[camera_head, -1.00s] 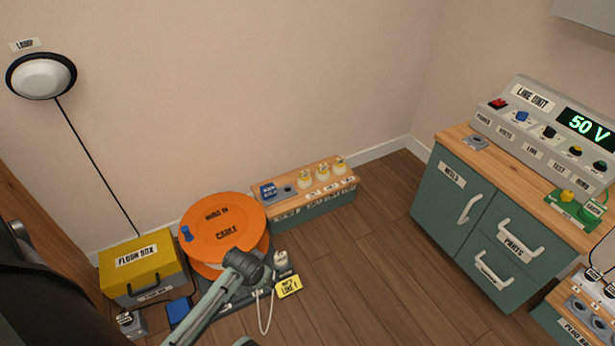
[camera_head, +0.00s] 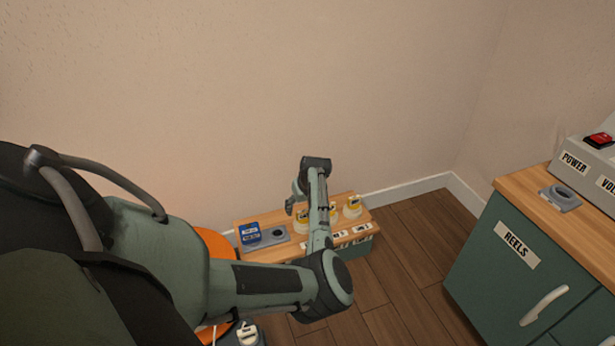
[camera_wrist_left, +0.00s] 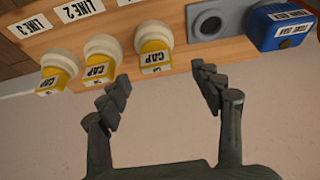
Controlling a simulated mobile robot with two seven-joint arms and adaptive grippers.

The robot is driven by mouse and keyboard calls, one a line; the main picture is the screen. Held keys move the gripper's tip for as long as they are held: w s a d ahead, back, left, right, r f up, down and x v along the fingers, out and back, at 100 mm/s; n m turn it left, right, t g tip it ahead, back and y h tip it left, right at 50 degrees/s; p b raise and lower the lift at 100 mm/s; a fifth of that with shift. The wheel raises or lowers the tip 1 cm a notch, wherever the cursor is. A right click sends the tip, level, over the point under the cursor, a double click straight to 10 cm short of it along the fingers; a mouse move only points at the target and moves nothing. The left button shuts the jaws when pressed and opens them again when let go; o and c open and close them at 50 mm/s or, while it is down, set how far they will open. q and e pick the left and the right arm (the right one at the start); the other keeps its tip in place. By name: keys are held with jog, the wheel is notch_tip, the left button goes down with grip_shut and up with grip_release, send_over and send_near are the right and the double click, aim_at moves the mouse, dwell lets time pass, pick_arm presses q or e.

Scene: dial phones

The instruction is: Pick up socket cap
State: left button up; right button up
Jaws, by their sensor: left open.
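Three socket caps, yellow with white round parts and CAP labels, sit in a row on the wooden-topped bench. In the left wrist view they are a left cap (camera_wrist_left: 58,72), a middle cap (camera_wrist_left: 101,62) and a right cap (camera_wrist_left: 154,56). In the head view one cap (camera_head: 352,207) shows clear of my arm; the others are partly hidden behind it. My left gripper (camera_head: 294,205) is above the bench. In the left wrist view its spread fingers (camera_wrist_left: 161,82) are empty, with the right cap just beyond the gap between them. My right gripper is out of view.
A grey socket plate (camera_wrist_left: 218,20) and a blue box (camera_wrist_left: 279,26) sit beside the caps. The wall is close behind the low bench (camera_head: 262,254). A green cabinet (camera_head: 500,262) stands at right, with open floor between.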

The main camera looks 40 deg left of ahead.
aim_at(303, 212)
pick_arm(q)
jog(key=b+x, duration=0.1)
jog(key=x, duration=0.1)
jog(key=b+x, duration=0.2)
jog(key=x, duration=0.1)
jog(key=shift+w+f, duration=0.2)
jog(key=shift+w, duration=0.05)
jog(key=shift+c, duration=0.3)
jog(key=shift+d, duration=0.1)
jog(key=c, duration=0.9)
